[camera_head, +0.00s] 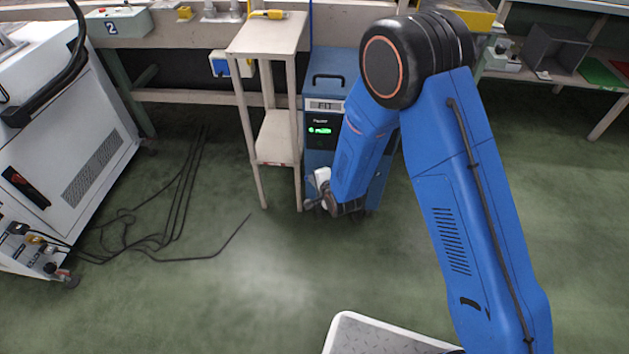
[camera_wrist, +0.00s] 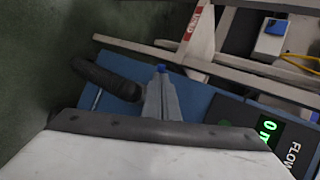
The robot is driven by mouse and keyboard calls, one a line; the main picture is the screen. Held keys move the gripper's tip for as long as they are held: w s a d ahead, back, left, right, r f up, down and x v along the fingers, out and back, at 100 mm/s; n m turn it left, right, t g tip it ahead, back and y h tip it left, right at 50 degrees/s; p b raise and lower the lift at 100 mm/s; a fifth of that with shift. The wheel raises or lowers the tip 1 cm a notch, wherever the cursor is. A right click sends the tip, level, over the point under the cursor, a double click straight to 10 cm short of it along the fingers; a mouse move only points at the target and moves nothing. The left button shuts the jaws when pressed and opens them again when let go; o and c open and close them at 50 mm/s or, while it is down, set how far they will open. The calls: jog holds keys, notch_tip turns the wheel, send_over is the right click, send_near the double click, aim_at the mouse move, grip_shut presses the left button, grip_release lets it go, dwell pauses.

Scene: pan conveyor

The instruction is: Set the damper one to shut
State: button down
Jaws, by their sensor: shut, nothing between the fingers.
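A blue cabinet (camera_head: 327,75) with a lit green display stands on the floor behind my arm in the head view. Its blue front (camera_wrist: 205,105) also shows in the wrist view, tilted, with a green readout and the label FLOW. A dark rounded bar (camera_wrist: 108,80), perhaps the damper's handle, lies across that front. My gripper (camera_wrist: 161,75) is shut and empty, its grey fingers just right of the bar. I cannot tell whether they touch it. In the head view, my arm hides much of the cabinet's lower front, and no damper marking is readable.
A narrow beige stand (camera_head: 271,35) is close left of the cabinet. Black cables (camera_head: 170,235) lie on the floor near a white machine (camera_head: 75,110) at left. A workbench (camera_head: 165,30) runs along the back. The floor in the middle is clear.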

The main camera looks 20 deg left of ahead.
jog(key=shift+a, duration=0.1)
dwell(0.3)
jog(key=shift+w+a+m+t+h, duration=0.45)
jog(key=shift+a+m+h, duration=0.2)
jog(key=shift+m, duration=0.15)
jog(key=shift+w+a+m+t+h, duration=0.3)
jog(key=shift+a+m+t+h, duration=0.15)
jog(key=shift+a+m+h, duration=0.3)
jog(key=shift+w, duration=0.1)
jog(key=shift+d, duration=0.15)
